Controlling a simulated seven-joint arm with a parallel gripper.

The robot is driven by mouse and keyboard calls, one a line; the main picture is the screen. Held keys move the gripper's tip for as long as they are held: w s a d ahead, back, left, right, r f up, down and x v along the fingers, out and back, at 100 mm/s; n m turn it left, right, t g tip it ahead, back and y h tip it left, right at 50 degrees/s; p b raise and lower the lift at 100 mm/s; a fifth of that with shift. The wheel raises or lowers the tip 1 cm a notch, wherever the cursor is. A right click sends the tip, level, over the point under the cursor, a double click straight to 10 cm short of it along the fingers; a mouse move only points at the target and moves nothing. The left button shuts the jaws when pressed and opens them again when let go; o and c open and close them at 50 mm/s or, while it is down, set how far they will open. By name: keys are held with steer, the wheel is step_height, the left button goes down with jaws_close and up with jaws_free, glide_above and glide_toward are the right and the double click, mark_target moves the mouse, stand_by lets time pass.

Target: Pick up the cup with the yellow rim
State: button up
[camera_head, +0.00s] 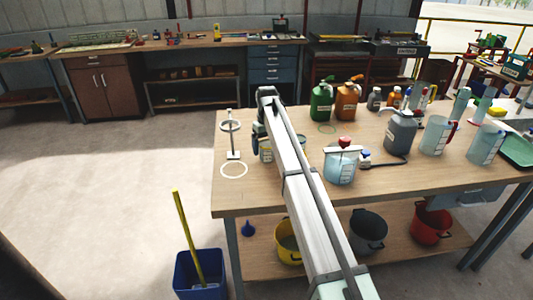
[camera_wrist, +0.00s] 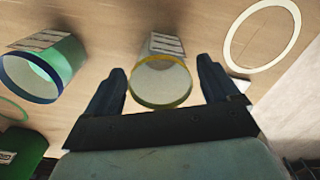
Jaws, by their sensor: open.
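The cup with the yellow rim (camera_wrist: 160,82) shows in the wrist view as a clear cup with a white label, its yellow-rimmed mouth facing the camera. My gripper (camera_wrist: 160,66) is open, with one dark finger to each side of this cup. Gaps show between the fingers and the cup, and I cannot tell how deep the fingers reach. In the head view, my arm hides most of the gripper and part of a labelled cup (camera_head: 265,150) on the table's left half.
A blue-rimmed cup (camera_wrist: 45,70) lies left of the yellow-rimmed one in the wrist view. A white ring marking (camera_head: 234,170) and a ring stand (camera_head: 232,140) are near the table's left edge. A red-knobbed clear vessel (camera_head: 340,166) and green jug (camera_head: 321,101) stand right of my arm.

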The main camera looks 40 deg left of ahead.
steer(key=shift+f, duration=0.75)
steer(key=c, duration=1)
